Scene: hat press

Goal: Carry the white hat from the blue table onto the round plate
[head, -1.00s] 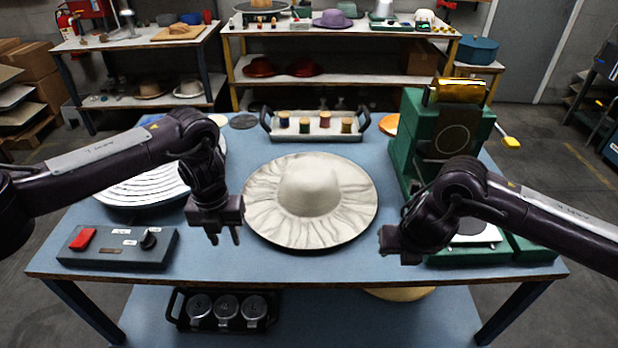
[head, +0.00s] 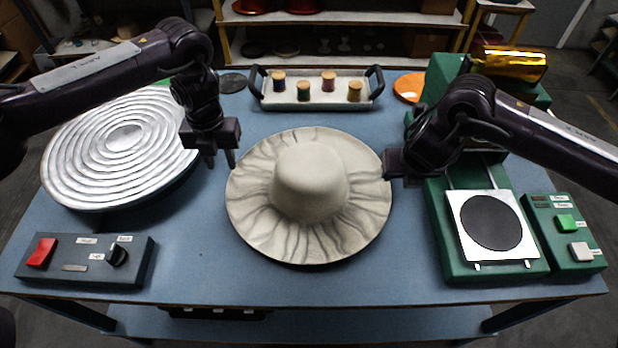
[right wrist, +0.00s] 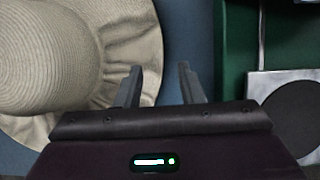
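The white hat (head: 309,185) lies brim down on the blue table (head: 330,285), in the middle, with a wavy brim. The round plate (head: 125,145), silver with concentric rings, sits at the left of the table. My left gripper (head: 221,160) hangs above the table between the plate and the hat's left brim, its two fingers a little apart and empty. My right gripper (head: 392,165) is by the hat's right brim in the head view.
A green press (head: 485,270) with a dark round pad stands at the right, its button box (head: 570,235) beside it. A grey control box (head: 85,260) sits front left. A tray (head: 315,100) with several thread spools stands behind the hat. The table in front of the hat is clear.

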